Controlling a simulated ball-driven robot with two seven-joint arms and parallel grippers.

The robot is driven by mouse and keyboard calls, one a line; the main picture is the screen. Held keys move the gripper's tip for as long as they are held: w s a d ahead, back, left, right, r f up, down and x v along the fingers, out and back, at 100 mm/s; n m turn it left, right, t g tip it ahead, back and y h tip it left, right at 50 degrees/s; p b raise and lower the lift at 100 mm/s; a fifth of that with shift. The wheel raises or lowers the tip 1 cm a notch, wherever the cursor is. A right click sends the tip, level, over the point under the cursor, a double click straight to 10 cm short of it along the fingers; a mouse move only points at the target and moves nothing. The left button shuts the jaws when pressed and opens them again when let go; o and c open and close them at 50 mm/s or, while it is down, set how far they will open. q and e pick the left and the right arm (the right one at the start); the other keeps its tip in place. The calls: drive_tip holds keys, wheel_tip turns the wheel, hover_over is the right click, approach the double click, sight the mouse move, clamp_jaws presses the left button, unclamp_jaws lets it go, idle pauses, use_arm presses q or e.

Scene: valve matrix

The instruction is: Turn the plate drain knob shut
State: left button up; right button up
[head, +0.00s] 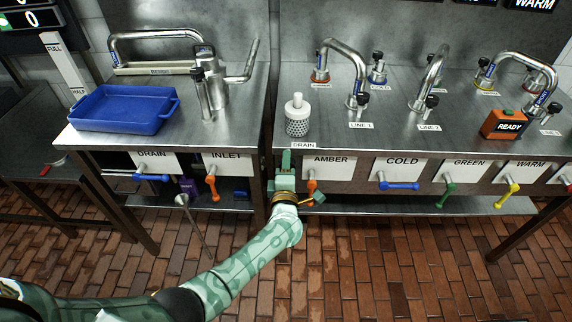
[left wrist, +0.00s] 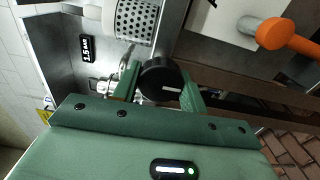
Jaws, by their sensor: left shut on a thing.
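A round black knob (left wrist: 162,78) sits between the two green fingers of my left gripper (left wrist: 158,88) in the left wrist view. The gripper is shut on it. In the head view my left gripper (head: 284,168) is at the front left end of the right counter, just below and left of a small DRAIN label (head: 304,145). The knob is hidden behind the gripper there, and I cannot tell how far it is turned. My right gripper is not in view.
The orange AMBER handle (head: 311,187) is close to the right of my gripper. A white perforated cylinder (head: 298,122) stands on the counter above. The blue COLD handle (head: 398,185) is farther right. A blue tray (head: 123,112) sits on the left counter.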

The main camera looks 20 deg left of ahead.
use_arm(q)
drive_tip(key=shift+d+f, duration=0.1)
idle(0.5)
drive_tip(key=o, duration=1)
drive_tip(key=shift+c, duration=0.2)
